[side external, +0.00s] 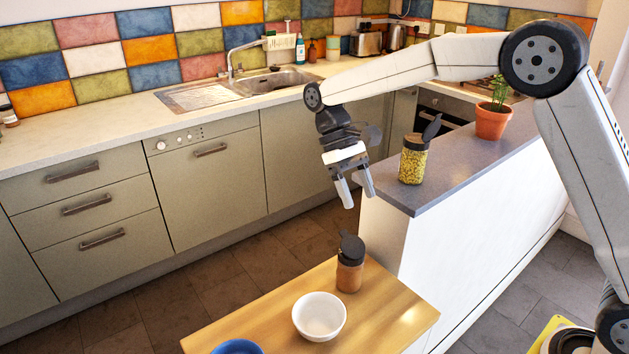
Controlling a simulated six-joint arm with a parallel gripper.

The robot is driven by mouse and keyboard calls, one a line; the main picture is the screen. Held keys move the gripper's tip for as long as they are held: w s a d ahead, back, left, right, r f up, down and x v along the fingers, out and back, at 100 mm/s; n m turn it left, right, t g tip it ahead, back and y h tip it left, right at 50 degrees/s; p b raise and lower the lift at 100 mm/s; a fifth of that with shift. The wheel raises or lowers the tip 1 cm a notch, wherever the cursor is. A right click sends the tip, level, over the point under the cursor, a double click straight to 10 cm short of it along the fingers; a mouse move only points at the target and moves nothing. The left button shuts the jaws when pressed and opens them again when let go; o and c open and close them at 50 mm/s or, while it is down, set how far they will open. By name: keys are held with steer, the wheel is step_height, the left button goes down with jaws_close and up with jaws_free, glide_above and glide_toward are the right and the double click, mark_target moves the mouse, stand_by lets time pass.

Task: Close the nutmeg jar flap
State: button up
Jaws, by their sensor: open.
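A small jar with brown contents (349,276), which looks like the nutmeg jar, stands upright on the wooden table (265,300). It has a dark lid, and its dark flap (345,238) appears raised at the top. My gripper (359,199) is open and empty, pointing down above this jar and apart from it. A second jar with yellow contents (413,165) stands on the grey counter, and its dark flap (432,128) is up.
A white bowl (319,316) sits beside the brown jar, and part of a blue bowl (238,347) shows at the lower edge. The grey counter (465,165) rises right of the table and carries a potted plant (492,120). The table's right front is clear.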

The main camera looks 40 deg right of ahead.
steer(key=t, duration=0.2)
glide_toward(343, 232)
steer(key=shift+f, duration=0.1)
steer(key=shift+x, duration=3.9)
jaws_close()
